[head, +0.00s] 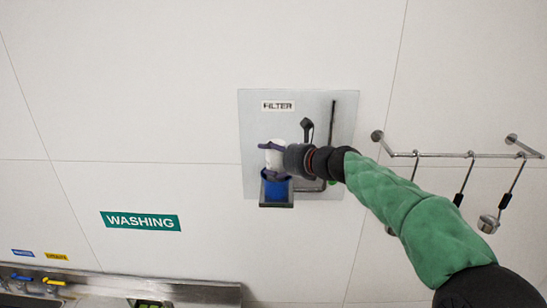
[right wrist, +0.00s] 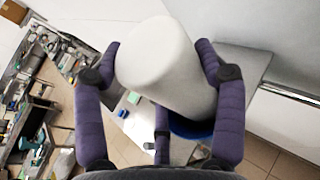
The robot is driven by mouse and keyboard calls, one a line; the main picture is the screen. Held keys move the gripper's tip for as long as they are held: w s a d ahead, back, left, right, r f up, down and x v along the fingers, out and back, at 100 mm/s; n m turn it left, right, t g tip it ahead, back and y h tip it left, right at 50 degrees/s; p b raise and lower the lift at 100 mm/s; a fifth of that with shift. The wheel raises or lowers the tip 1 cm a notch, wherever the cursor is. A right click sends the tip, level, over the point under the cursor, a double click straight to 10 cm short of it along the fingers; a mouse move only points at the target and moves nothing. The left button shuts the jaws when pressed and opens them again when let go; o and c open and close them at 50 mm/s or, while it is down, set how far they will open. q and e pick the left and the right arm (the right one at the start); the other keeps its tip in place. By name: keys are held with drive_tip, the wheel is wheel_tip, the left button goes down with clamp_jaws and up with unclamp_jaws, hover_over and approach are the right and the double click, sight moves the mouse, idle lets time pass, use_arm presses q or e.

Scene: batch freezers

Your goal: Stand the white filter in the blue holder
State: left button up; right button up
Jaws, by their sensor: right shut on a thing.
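The white filter (head: 275,152) is a white cylinder in front of the grey wall panel labelled FILTER. My right gripper (head: 272,147) is shut on it. In the right wrist view the filter (right wrist: 165,65) stands between the purple-grey fingers of the gripper (right wrist: 162,75). The blue holder (head: 275,188) is mounted low on the panel, directly below the filter. In the right wrist view a blue rim (right wrist: 190,130) shows behind the filter's lower end. I cannot tell whether the filter's lower end is inside the holder. My left gripper is not in view.
The grey panel (head: 255,115) carries a dark handle (head: 306,126) and a vertical rod close to my right gripper. A wall rail (head: 440,154) with hanging ladles is at the right. A WASHING sign (head: 140,221) and sink taps are at lower left. The wall left of the panel is clear.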

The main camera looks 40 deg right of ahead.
drive_tip(key=o, duration=1.3)
drive_tip(key=shift+s, duration=0.15)
drive_tip(key=shift+r, duration=0.15)
drive_tip(key=b+v, duration=0.3)
drive_tip(key=v, duration=0.9)
drive_tip(key=shift+d, duration=0.1)
